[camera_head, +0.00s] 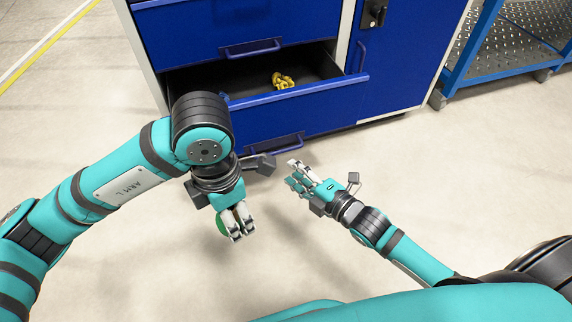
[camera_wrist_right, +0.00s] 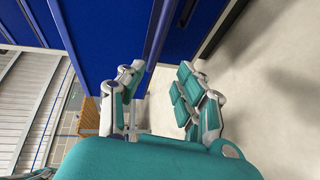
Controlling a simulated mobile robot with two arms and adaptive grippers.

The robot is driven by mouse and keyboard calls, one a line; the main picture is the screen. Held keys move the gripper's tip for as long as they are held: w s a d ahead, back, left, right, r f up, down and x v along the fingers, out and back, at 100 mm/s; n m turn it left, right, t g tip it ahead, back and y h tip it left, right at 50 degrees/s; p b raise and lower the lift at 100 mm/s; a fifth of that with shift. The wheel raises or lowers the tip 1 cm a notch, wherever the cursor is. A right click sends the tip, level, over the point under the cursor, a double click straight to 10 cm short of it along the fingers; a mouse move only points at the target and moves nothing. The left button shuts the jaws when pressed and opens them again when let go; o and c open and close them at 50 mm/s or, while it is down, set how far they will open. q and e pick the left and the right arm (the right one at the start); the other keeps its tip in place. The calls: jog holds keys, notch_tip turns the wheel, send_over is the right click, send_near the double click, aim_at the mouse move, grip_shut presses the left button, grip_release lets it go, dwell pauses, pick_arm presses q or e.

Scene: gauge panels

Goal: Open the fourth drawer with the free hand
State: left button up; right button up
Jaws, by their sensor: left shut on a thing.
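A blue cabinet (camera_head: 400,60) has stacked drawers with bar handles in the head view. One drawer (camera_head: 320,93) stands open with a yellow object (camera_head: 283,81) inside. My left gripper (camera_head: 240,232) is shut on a green object (camera_head: 221,224), mostly hidden by the fingers, over the floor.
A closed cabinet door (camera_head: 405,55) with a black latch is on the right. A blue rack (camera_head: 515,45) on casters stands further right. The floor in front is clear.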

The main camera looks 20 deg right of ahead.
aim_at(279, 152)
jog(key=v, duration=0.8)
pick_arm(q)
jog(key=shift+r, duration=0.15)
pick_arm(e)
jog(key=shift+w+r, duration=0.1)
